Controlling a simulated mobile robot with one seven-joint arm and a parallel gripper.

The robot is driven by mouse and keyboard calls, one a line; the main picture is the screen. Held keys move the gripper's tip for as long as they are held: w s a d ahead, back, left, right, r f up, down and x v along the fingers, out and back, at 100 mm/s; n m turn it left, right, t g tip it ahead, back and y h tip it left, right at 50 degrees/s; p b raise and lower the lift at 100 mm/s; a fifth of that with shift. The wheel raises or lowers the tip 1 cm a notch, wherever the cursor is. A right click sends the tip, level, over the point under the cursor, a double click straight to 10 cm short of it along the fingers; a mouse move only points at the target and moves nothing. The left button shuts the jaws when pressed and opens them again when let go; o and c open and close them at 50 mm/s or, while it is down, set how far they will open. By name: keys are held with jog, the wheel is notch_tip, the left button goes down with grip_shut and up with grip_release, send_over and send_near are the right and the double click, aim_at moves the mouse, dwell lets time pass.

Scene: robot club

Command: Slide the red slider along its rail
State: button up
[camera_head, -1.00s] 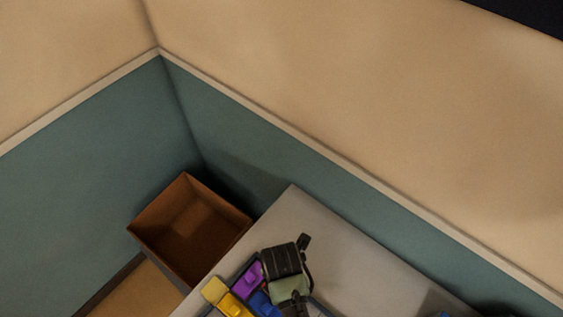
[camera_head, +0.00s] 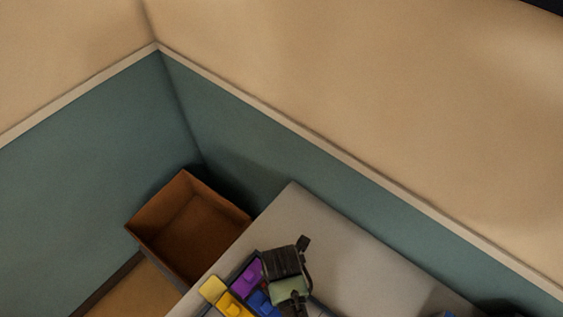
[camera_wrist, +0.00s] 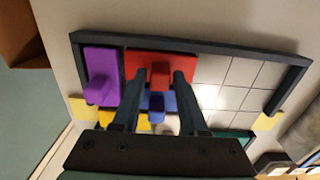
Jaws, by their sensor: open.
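The red slider (camera_wrist: 176,62) is a flat red block with a raised knob, against the dark far rim of a framed board (camera_wrist: 185,40) in the wrist view. My gripper (camera_wrist: 160,76) is open, with one finger on each side of the red knob. I cannot tell whether either finger touches it. In the head view my gripper (camera_head: 286,272) is over the board and hides the red slider. A purple block (camera_wrist: 100,75) lies just left of the red one, and a blue block (camera_wrist: 157,104) lies just below it, partly hidden between my fingers.
Bare pale grid cells (camera_wrist: 238,72) lie right of the red slider. A yellow block (camera_wrist: 118,118) and a green piece (camera_wrist: 232,134) are partly hidden by my gripper. In the head view, a brown open box (camera_head: 190,225) stands beside the grey table (camera_head: 350,250), near the wall corner.

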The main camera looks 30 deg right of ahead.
jog(key=shift+f, duration=0.2)
dwell(0.6)
grip_shut()
